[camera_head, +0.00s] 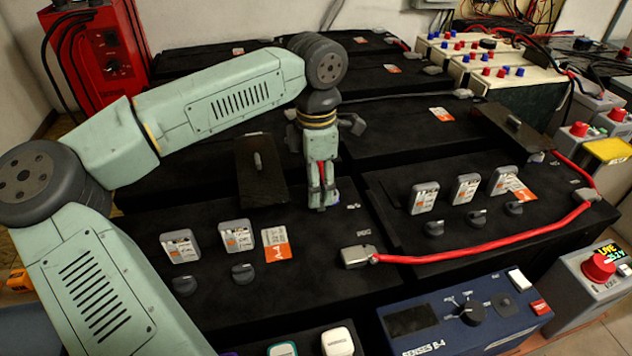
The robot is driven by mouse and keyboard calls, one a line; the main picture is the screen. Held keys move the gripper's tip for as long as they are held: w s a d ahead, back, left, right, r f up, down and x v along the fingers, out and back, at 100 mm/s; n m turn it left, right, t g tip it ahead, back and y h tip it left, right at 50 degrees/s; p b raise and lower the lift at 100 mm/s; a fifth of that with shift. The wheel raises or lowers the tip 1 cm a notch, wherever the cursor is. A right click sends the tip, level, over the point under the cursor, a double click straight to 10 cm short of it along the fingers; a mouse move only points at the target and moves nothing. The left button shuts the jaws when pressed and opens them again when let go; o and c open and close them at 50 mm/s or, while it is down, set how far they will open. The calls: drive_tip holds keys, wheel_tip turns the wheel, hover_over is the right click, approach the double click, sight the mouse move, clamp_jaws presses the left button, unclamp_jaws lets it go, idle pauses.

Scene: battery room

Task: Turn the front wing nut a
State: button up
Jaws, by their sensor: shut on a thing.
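My gripper (324,203) points straight down over the black battery top at the middle of the view. Its fingers are closed together low over the battery surface, on a small thing taken to be the front wing nut a. The nut is hidden by the fingertips, so its angle cannot be told. The black battery (300,290) under it has a flat top.
A raised black cover (261,172) stands close left of my gripper. A red cable (470,250) runs from a grey terminal clamp (357,256) to the right. Grey labelled blocks (236,236) and black caps (243,273) stand in front. A blue tester (465,315) is at the front right.

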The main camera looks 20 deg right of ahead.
idle(0.3)
drive_tip(key=o, duration=0.9)
wheel_tip(320, 180, up, 12)
drive_tip(key=shift+r, duration=0.1)
drive_tip(key=shift+s, duration=0.1)
